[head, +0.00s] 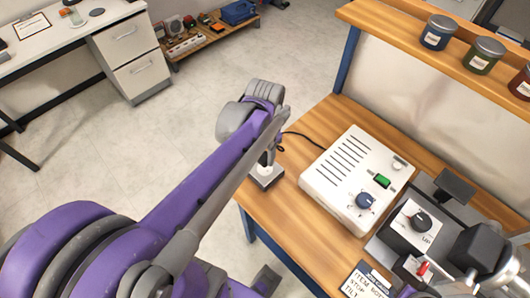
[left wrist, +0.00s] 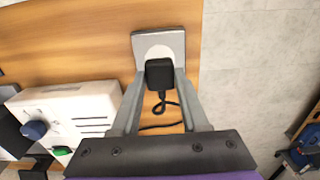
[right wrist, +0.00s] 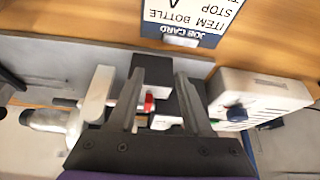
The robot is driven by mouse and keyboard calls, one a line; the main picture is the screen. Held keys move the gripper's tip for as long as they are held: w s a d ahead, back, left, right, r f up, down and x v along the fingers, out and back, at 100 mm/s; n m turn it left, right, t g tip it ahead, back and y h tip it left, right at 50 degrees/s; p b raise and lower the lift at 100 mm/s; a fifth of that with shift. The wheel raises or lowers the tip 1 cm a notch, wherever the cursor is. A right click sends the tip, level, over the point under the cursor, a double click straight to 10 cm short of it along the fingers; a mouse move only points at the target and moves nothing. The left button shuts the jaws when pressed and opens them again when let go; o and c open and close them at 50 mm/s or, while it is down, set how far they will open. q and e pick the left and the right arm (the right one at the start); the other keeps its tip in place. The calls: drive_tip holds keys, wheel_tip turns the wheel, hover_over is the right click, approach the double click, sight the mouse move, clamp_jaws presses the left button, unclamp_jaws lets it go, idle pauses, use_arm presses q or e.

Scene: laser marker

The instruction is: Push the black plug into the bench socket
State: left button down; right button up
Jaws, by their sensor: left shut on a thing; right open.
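The black plug (left wrist: 159,74) is between the two fingers of my left gripper (left wrist: 159,80), which is shut on it. The bench socket (left wrist: 158,44) is a pale grey block at the table edge. In the left wrist view the plug overlaps the socket's face; I cannot tell how deep it sits. In the head view my left gripper (head: 267,158) points down just above the socket (head: 266,179), and the plug is mostly hidden there. My right gripper (right wrist: 158,88) is open and empty, over the marker equipment.
A white control box (head: 352,178) with a blue knob and green switch stands right of the socket; a black cable (head: 302,137) runs from it. The black marker unit (head: 412,230) and a job card (right wrist: 188,18) are nearer. Jars line the shelf (head: 405,30).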

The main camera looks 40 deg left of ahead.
use_arm(q)
drive_tip(key=shift+f+b, duration=1.4)
drive_tip(key=shift+f, duration=0.75)
use_arm(e)
drive_tip(key=shift+s+f, duration=0.2)
drive_tip(key=shift+f, duration=0.6)
drive_tip(key=shift+s+f, duration=0.15)
drive_tip(key=shift+f, duration=0.6)
idle(0.5)
use_arm(q)
unclamp_jaws()
idle(0.4)
drive_tip(key=shift+r, duration=0.1)
use_arm(e)
drive_tip(key=shift+r, duration=0.1)
use_arm(q)
drive_tip(key=shift+r+p, duration=2.25)
drive_tip(key=shift+r, duration=0.7)
use_arm(e)
drive_tip(key=r, duration=0.2)
drive_tip(key=w+r, duration=0.1)
drive_tip(key=r, duration=0.2)
drive_tip(key=shift+w, duration=0.2)
use_arm(q)
clamp_jaws()
